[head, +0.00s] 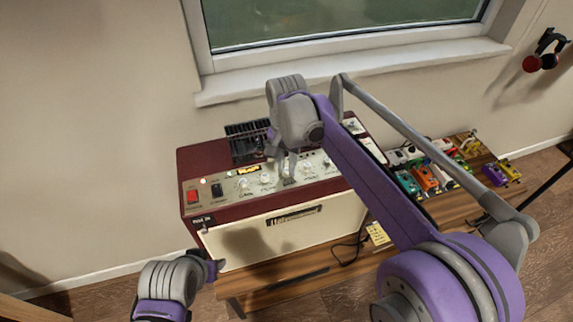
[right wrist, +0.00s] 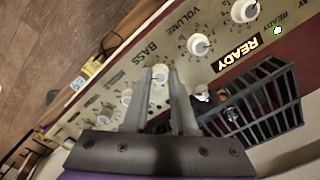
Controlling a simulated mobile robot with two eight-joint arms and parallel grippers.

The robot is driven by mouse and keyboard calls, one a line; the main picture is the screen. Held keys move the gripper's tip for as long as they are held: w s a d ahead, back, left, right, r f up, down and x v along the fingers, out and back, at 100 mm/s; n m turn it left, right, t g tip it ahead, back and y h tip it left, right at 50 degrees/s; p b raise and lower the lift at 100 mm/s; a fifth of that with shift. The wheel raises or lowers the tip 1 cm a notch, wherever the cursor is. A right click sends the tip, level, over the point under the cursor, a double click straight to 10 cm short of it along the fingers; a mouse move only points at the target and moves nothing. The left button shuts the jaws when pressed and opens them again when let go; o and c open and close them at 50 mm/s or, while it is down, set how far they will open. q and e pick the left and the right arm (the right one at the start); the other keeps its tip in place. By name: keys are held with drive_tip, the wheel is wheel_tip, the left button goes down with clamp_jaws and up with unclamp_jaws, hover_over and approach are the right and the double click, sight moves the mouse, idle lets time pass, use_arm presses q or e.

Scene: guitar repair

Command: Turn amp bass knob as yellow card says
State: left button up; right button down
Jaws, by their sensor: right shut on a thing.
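The amp (head: 262,245) is a dark red box with a cream front on a low wooden bench. Its bass knob (right wrist: 160,74) is pale and sits beside the printed word BASS in the right wrist view. My right gripper (right wrist: 166,80) reaches down from above and is shut on this knob, one finger on each side. In the head view the right gripper (head: 284,172) covers part of the knob row. A yellow card (head: 378,233) shows small at the bench's front; its writing is too small to read. My left gripper (head: 214,268) is low in front of the amp, its jaws unclear.
Other pale knobs flank the bass knob, including the volume knob (right wrist: 198,45). A lit READY display (right wrist: 238,54) and dark grille (right wrist: 255,112) are close by. Several coloured pedals (head: 425,178) stand right of the amp. A window (head: 340,25) is behind.

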sight(287, 170)
drive_tip(key=c, duration=0.7)
unclamp_jaws()
drive_tip(key=shift+r, duration=0.15)
wheel_tip(287, 170, up, 10)
drive_tip(key=shift+r+p, duration=0.25)
drive_tip(key=shift+p, duration=0.15)
drive_tip(key=shift+d, duration=0.1)
